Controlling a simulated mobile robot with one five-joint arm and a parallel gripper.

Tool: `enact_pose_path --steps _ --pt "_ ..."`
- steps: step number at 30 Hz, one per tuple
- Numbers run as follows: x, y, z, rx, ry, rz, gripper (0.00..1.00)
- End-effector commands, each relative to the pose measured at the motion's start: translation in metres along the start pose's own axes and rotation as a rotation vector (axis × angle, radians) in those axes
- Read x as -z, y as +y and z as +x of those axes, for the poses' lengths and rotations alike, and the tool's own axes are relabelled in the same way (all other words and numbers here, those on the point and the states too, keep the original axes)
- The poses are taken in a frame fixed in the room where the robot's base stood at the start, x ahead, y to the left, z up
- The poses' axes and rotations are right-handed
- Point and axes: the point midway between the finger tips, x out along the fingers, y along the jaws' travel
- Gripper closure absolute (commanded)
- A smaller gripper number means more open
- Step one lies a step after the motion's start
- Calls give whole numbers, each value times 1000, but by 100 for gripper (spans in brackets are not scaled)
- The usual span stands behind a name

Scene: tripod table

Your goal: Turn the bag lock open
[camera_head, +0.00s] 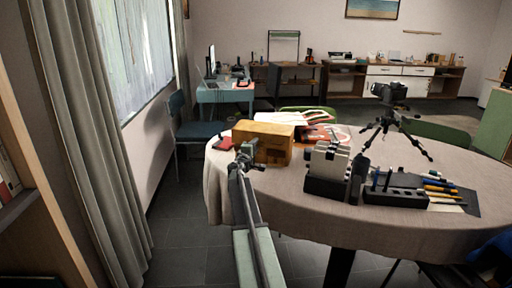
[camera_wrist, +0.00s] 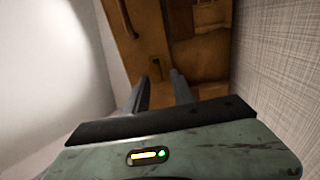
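The brown bag (camera_head: 273,145) stands on the round table, left of its middle. Its brown leather side, with a strap and darker panels, fills the upper middle of the wrist view (camera_wrist: 150,50). My gripper (camera_head: 246,150) is at the bag's left front corner, overlapping it in the head view. In the wrist view its two grey fingers (camera_wrist: 159,80) stand apart and point at the bag's side, with nothing clearly held between them. I cannot tell whether they touch the bag. The lock is not clearly made out in either view.
The table (camera_head: 400,232) has a beige cloth. A grey and black device (camera_head: 325,165), a black holder with pens (camera_head: 395,195) and a camera tripod (camera_head: 390,125) stand right of the bag. Papers (camera_head: 282,118) lie behind it. A curtain (camera_head: 85,120) hangs at left.

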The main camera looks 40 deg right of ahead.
Motion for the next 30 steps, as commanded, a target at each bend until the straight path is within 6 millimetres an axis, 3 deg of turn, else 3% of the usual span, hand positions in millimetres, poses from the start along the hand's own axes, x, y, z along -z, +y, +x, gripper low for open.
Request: enact_pose_path --steps 11,22,30 --pt "-2 0 -6 0 -4 1 71" --pt "-3 0 -71 0 -2 0 71" --pt "-1 0 -78 0 -2 0 71"
